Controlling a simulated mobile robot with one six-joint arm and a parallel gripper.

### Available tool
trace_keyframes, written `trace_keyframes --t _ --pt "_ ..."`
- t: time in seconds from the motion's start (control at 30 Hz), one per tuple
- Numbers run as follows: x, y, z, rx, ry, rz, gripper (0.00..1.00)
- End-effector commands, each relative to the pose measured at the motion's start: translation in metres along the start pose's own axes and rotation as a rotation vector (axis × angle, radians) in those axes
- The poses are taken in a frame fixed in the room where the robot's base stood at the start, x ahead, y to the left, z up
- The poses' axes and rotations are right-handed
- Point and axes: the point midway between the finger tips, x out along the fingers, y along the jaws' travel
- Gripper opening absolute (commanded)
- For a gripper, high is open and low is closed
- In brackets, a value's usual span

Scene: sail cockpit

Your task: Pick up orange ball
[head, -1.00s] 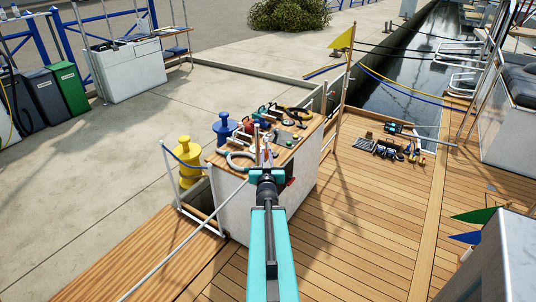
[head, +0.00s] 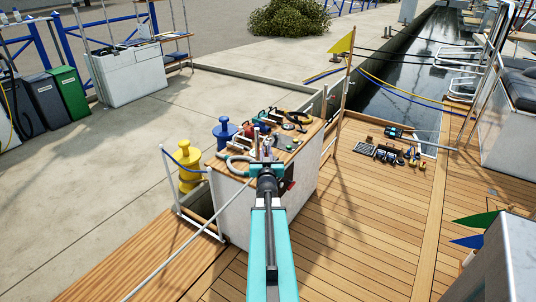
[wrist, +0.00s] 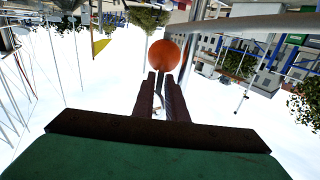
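The orange ball (wrist: 163,55) shows in the wrist view at the tips of my gripper's two dark fingers. It touches them and stands out against the sky and blurred background, with no support under it visible. My gripper (wrist: 161,76) is closed to a narrow gap and appears shut on the ball. In the head view my gripper (head: 266,152) is at the end of my teal arm, in front of the cluttered bench top. I cannot make out the ball there.
The white bench (head: 240,205) with a wooden top holds several tools and a grey ring. A yellow bollard (head: 187,172) and a blue one (head: 224,130) stand at its left. More gear (head: 385,152) lies on the deck at right. The wooden deck (head: 350,240) in front is clear.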

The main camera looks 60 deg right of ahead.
Motion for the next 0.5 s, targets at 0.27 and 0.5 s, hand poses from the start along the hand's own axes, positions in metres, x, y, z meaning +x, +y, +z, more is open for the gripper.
trace_keyframes --t 0.27,0.5 --pt "0.006 0.000 -0.001 0.000 0.000 0.000 0.12" --pt "0.025 0.001 -0.003 0.000 0.000 0.000 0.12"
